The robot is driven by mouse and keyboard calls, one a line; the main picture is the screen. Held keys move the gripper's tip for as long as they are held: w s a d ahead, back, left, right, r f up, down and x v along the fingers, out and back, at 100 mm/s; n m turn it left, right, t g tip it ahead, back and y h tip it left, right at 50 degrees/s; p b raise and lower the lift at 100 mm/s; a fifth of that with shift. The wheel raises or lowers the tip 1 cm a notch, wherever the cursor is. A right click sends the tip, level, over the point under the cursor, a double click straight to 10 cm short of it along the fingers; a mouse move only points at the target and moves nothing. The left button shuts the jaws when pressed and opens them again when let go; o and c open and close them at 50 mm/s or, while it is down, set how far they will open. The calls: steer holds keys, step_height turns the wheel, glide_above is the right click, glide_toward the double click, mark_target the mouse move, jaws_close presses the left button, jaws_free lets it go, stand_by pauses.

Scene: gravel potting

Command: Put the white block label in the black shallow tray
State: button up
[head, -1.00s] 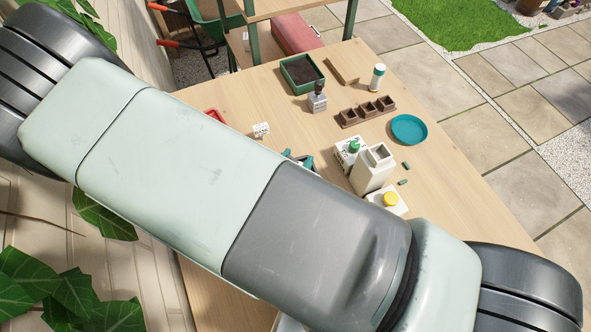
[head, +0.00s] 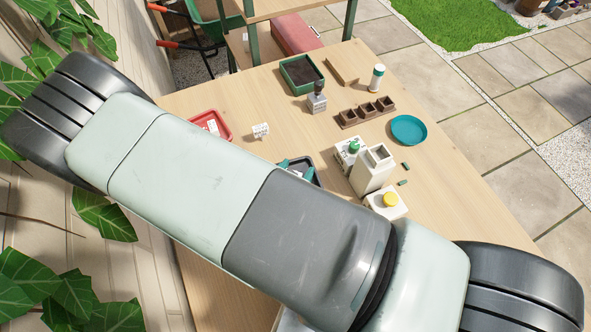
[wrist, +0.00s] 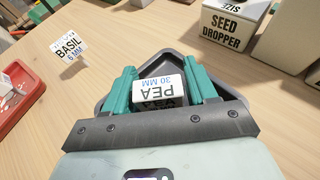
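In the wrist view my gripper (wrist: 161,85) has two teal fingers, one at each side of a white block label (wrist: 157,90) reading "PEA 30 MM". The fingers look closed against the block's sides. The block is over or within the black shallow tray (wrist: 218,80), whose rim shows behind and beside it; whether it touches the tray floor cannot be told. In the head view my arm covers much of this, with part of the black tray (head: 318,178) and a teal finger (head: 284,163) showing past its edge.
Another white block, "BASIL 6 MM" (wrist: 70,48), stands on the table left of the black tray. A red tray (wrist: 15,85) is farther left. A seed dropper box (wrist: 228,25) stands close behind right. The head view also shows a teal saucer (head: 409,130) and brown pots (head: 367,112).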

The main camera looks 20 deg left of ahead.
steer(key=shift+s+r, duration=0.1)
steer(key=shift+r, duration=0.1)
steer(key=v, duration=0.2)
steer(key=shift+s+r, duration=0.15)
steer(key=shift+s, duration=0.15)
step_height(320, 180, up, 7)
